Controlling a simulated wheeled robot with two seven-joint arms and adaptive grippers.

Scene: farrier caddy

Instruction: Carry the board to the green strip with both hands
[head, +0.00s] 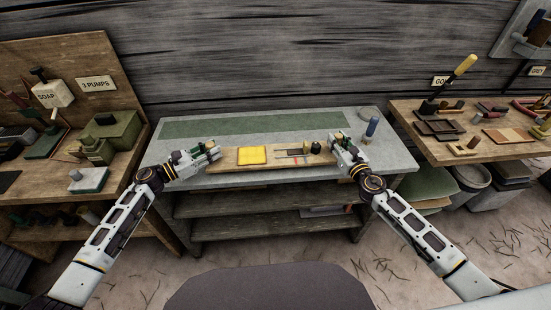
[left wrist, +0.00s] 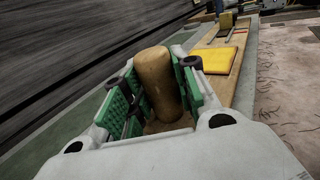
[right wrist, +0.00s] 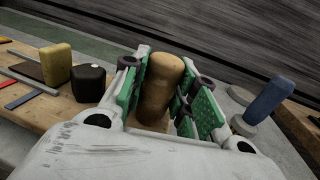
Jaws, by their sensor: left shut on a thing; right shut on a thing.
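The wooden board (head: 225,164) lies level across the front part of the grey table, a yellow pad (head: 252,156) and small dark tools on it. The green strip (head: 250,123) runs along the table's back, behind the board. My left gripper (head: 213,150) is shut on the upright wooden handle (left wrist: 157,80) at the board's left end. My right gripper (head: 334,149) is shut on the matching handle (right wrist: 162,85) at its right end. The board also shows in the left wrist view (left wrist: 212,92). I cannot tell whether the board touches the table.
A blue-handled tool (head: 371,130) stands on the grey table (head: 395,158) just right of my right gripper. The green strip looks bare. Side benches with tools stand left (head: 128,172) and right (head: 470,155). A plank wall rises behind the table.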

